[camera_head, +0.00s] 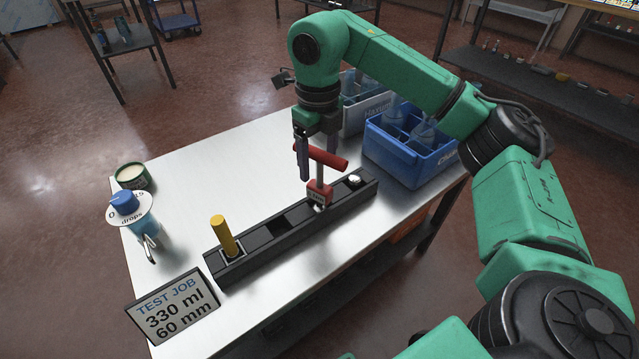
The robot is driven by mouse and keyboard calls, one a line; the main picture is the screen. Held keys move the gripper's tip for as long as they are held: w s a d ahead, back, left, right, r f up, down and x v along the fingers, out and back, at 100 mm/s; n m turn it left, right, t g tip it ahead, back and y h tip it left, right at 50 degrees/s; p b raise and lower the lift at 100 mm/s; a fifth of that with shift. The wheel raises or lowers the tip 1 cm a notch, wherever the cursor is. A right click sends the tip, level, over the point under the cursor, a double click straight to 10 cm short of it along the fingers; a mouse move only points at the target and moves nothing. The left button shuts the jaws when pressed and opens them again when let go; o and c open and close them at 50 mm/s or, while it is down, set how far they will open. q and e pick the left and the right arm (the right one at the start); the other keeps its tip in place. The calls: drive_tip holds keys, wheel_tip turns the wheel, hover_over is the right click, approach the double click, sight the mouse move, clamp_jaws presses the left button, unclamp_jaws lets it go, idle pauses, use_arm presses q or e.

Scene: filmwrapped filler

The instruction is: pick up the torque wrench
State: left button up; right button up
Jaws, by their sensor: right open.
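The torque wrench appears to be the red T-handled tool (319,187) standing upright in the black rack (342,201) on the table. It has a red crossbar, a grey shaft and a red block with small lettering low down. My right gripper (317,165) points down at the crossbar, with its fingers apart. One finger shows in front of the bar's left part and the other behind it. I cannot tell whether they touch it. My left gripper is out of view.
The rack also holds a yellow-handled tool (224,236) and a silver-topped piece (355,180). A blue crate (411,165) and a grey crate (353,121) stand behind. A tin (133,178), a blue bottle (143,225) and a sign (172,309) are at left. The table's (206,163) back left is clear.

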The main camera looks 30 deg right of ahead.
sight(319, 186)
wheel_tip(319, 186, down, 5)
drive_tip(key=shift+d+f+b, duration=0.1)
drive_tip(key=shift+d+b, duration=0.05)
drive_tip(key=shift+b, duration=0.2)
clamp_jaws()
drive_tip(key=shift+r, duration=0.2)
